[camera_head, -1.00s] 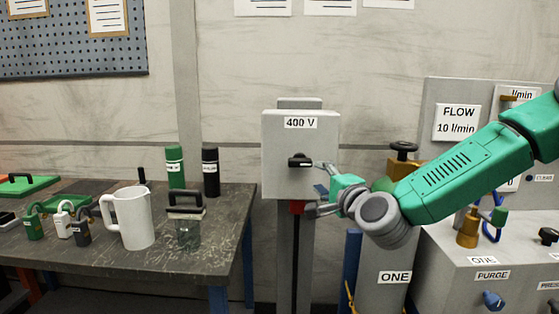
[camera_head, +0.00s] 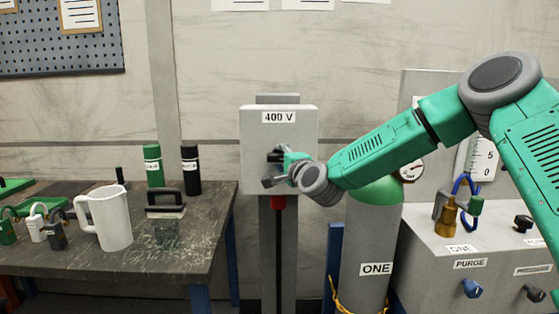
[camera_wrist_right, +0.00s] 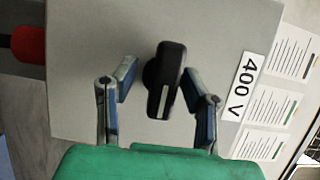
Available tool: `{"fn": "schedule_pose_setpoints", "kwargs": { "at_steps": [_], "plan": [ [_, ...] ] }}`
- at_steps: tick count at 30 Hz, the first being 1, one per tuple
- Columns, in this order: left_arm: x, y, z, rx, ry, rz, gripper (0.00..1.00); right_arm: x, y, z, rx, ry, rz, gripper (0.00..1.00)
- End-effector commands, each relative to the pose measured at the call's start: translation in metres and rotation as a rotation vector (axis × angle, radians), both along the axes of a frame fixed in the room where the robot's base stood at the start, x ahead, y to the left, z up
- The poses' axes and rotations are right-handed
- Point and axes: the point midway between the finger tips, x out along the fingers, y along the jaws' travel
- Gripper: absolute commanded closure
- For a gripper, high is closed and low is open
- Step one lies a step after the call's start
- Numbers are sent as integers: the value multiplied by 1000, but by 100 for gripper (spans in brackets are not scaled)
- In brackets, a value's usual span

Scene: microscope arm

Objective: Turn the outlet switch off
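The outlet box (camera_head: 300,130) is a grey box on a post, labelled 400 V. Its black rotary switch shows in the right wrist view (camera_wrist_right: 165,80), with a white line on its handle. In the head view my gripper mostly hides the switch. My right gripper (camera_head: 272,168) is at the front of the box. In the right wrist view its two fingers (camera_wrist_right: 160,100) are spread apart on either side of the switch, with gaps visible between each finger and the handle. My left gripper is in neither view.
A red plug (camera_head: 279,202) with a black cable hangs under the box. A table (camera_head: 200,235) on the left holds a white jug (camera_head: 108,218), bottles and padlocks. A gas cylinder (camera_head: 370,235) labelled ONE and a grey panel unit (camera_head: 420,250) stand on the right.

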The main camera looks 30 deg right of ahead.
Motion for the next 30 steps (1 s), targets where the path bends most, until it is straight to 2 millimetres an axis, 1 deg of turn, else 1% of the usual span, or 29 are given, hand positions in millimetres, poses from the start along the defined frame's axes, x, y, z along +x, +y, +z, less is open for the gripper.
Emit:
{"fn": "schedule_pose_setpoints", "kwargs": {
  "at_steps": [3, 4, 5, 6, 7, 14, 20, 26, 30],
  "plan": [
    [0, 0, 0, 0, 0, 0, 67, 0, 1, 0, -1, 0, 0, 60],
    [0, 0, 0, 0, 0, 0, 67, 0, 1, 1, -1, 0, 0, 67],
    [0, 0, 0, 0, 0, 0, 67, 0, 2, 1, -2, 0, 0, 78],
    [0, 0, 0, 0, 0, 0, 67, 0, 3, 1, -3, -1, 0, 92],
    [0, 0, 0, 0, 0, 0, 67, 0, 3, 1, -3, 0, 1, 100],
    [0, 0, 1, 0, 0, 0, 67, -1, 6, 0, -6, 5, 6, 100],
    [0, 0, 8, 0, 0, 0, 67, -1, 8, 0, -43, 31, 12, 100],
    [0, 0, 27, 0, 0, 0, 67, -1, 10, 2, -139, 92, 14, 100],
    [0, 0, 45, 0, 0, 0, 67, -1, 11, 2, -241, 155, 15, 100]
  ]
}}
